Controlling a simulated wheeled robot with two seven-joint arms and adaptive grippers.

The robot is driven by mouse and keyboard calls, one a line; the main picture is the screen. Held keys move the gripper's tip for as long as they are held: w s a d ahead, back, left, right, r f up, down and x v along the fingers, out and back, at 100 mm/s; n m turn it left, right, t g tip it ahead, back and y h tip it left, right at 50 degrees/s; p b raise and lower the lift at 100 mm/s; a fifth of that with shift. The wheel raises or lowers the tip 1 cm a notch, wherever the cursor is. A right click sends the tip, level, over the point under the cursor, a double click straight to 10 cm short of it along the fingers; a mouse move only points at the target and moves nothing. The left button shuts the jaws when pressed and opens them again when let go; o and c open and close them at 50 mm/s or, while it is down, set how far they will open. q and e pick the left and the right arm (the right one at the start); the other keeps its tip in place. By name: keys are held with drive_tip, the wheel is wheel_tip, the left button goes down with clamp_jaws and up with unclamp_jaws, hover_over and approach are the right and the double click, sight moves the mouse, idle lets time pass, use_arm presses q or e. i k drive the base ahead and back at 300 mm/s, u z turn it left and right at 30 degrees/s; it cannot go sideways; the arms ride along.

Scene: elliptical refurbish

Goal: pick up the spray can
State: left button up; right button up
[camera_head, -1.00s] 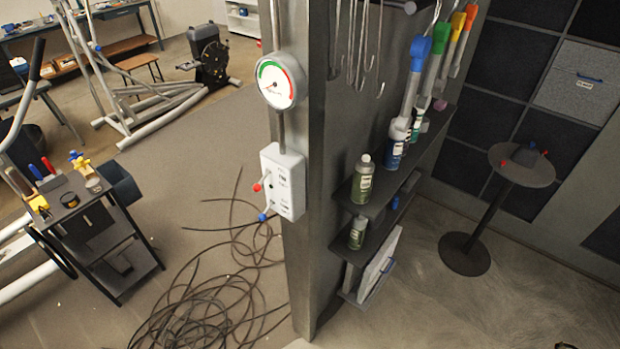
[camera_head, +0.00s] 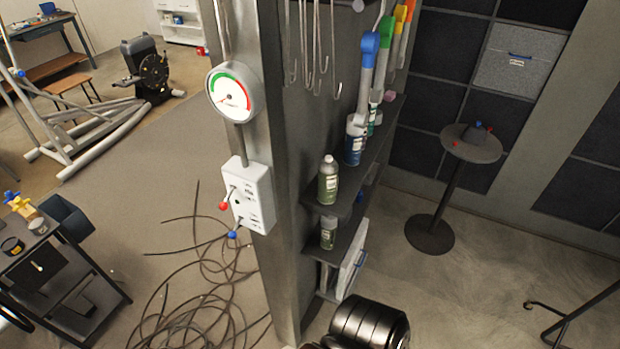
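A green can or bottle with a grey cap and a pale label (camera_head: 328,182) stands upright at the near end of the upper dark shelf (camera_head: 345,206). A similar, smaller-looking green one (camera_head: 328,234) stands on the shelf below, its top close under the upper shelf. A blue container with a white top and label (camera_head: 354,143) stands farther back on the upper shelf. I cannot tell for sure which of these is the spray can. Neither of my grippers is in view.
The shelves hang on a dark pillar wall (camera_head: 276,200) bearing a gauge (camera_head: 231,91) and a white switch box (camera_head: 249,194). Hooks and coloured-handled tools hang above. Cables (camera_head: 210,275) lie on the left floor. A round pedestal table (camera_head: 471,146) stands right, with open floor before it.

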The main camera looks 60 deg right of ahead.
sight(327, 172)
drive_tip(key=i, duration=0.95)
drive_tip(key=z, duration=1.95)
